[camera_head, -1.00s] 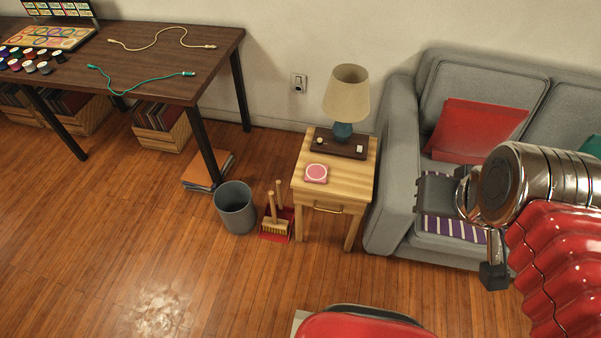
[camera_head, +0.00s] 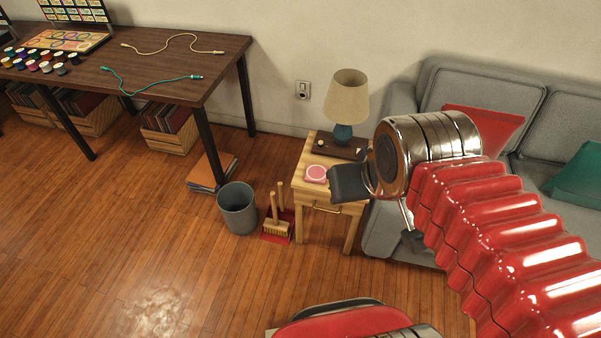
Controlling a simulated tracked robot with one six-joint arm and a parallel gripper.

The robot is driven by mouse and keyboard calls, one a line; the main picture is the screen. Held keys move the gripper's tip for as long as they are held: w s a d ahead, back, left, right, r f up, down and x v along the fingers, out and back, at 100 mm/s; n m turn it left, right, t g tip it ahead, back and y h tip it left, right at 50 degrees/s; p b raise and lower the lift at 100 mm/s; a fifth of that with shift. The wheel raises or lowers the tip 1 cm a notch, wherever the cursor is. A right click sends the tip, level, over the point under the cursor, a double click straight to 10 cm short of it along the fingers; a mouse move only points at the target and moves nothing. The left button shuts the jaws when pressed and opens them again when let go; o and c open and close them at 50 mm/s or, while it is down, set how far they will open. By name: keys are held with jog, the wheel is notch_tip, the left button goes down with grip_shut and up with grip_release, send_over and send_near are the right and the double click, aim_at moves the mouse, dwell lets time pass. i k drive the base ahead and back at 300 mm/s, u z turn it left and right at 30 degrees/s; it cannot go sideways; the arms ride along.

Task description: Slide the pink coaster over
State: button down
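The pink coaster (camera_head: 316,174) lies flat near the front left of the top of the small wooden side table (camera_head: 312,153). My gripper (camera_head: 381,212) is open and empty, its two dark finger pads well apart. The nearer-left pad shows just right of the coaster, over the table's right part. I cannot tell how high it is above the tabletop or whether it touches it. The gripper and arm hide the table's right side.
A lamp (camera_head: 346,102) stands on a dark tray (camera_head: 328,143) at the table's back. A grey sofa (camera_head: 400,107) is to the right. A grey bin (camera_head: 237,208) and a brush with a red dustpan (camera_head: 277,226) stand left of the table. The floor in front is clear.

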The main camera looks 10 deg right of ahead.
aim_at(314, 174)
jog(key=u, duration=0.35)
jog(key=i, duration=1)
jog(key=u, duration=0.05)
